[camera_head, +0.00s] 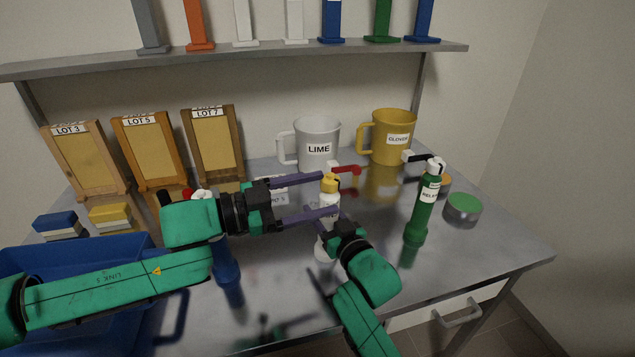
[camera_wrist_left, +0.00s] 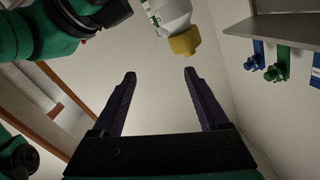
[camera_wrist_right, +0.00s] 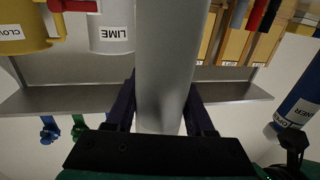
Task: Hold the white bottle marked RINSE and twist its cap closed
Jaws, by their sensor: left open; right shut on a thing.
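The white bottle (camera_head: 328,201) with a yellow cap (camera_head: 329,182) stands upright near the middle of the bench. It also shows in the left wrist view (camera_wrist_left: 171,16), with its cap (camera_wrist_left: 184,43) pointing down in that picture; its marking is not readable. My right gripper (camera_wrist_right: 162,100) is shut on the bottle's body, which fills the middle of the right wrist view (camera_wrist_right: 165,55). My left gripper (camera_head: 331,194) is open, its fingers pointing right at the bottle's upper part. In the left wrist view the cap lies beyond the left fingertips (camera_wrist_left: 160,72), with nothing between them.
A green bottle (camera_head: 428,203) stands right, near a green-lidded tin (camera_head: 462,208). A blue bottle (camera_head: 228,268) is partly behind my left arm. LIME (camera_head: 317,140) and yellow (camera_head: 393,138) mugs stand behind, beside a red-handled valve (camera_head: 345,170). A blue bin (camera_head: 75,262) is front left.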

